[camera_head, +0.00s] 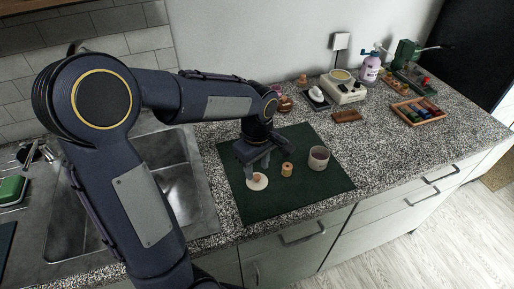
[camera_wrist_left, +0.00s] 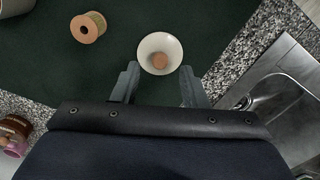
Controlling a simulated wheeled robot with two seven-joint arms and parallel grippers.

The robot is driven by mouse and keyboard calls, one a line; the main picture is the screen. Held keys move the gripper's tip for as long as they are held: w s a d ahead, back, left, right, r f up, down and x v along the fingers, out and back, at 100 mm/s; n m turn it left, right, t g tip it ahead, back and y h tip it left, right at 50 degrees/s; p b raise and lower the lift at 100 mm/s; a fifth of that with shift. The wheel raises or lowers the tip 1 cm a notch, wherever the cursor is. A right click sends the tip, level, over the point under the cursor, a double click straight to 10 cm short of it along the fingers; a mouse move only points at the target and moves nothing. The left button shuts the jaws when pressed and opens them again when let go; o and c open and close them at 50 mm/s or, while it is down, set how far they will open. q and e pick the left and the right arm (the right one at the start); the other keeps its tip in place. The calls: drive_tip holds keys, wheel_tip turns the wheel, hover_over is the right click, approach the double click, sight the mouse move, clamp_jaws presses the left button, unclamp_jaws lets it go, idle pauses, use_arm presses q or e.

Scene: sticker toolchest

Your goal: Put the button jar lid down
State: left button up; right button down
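The button jar lid (camera_head: 257,183), a white disc with a small tan knob, appears to lie on the dark green mat (camera_head: 325,187) near its left edge. In the left wrist view the lid (camera_wrist_left: 148,45) shows just beyond the fingertips, its knob roughly centred between them. My left gripper (camera_head: 257,168) is above the lid, pointing down; in the left wrist view its fingers (camera_wrist_left: 159,88) are spread with nothing between them. A pale jar (camera_head: 319,164) with dark reddish contents, probably the button jar, stands open to the right on the mat. My right gripper is not in view.
A wooden spool (camera_head: 287,170) stands between lid and jar. The sink (camera_head: 185,185) is left of the mat. Behind are a cream device (camera_head: 345,92), a brown block (camera_head: 346,116) and a wooden tray (camera_head: 418,111). The mat's front right is clear.

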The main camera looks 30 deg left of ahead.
sight(257, 176)
use_arm(q)
wheel_tip(257, 176, up, 9)
drive_tip(key=s+d+f+m+t+h, duration=0.1)
drive_tip(key=s+d+m+t+h, duration=0.1)
drive_tip(key=s+m, duration=0.4)
drive_tip(key=s+d+f+m+t+h, duration=0.1)
drive_tip(key=s+d+f+m+t, duration=0.1)
drive_tip(key=s+m, duration=0.4)
drive_tip(key=s+t, duration=0.1)
drive_tip(key=s, duration=0.4)
drive_tip(key=shift+m+t+h, duration=0.3)
drive_tip(key=shift+m+h, duration=0.1)
drive_tip(key=shift+d, duration=0.1)
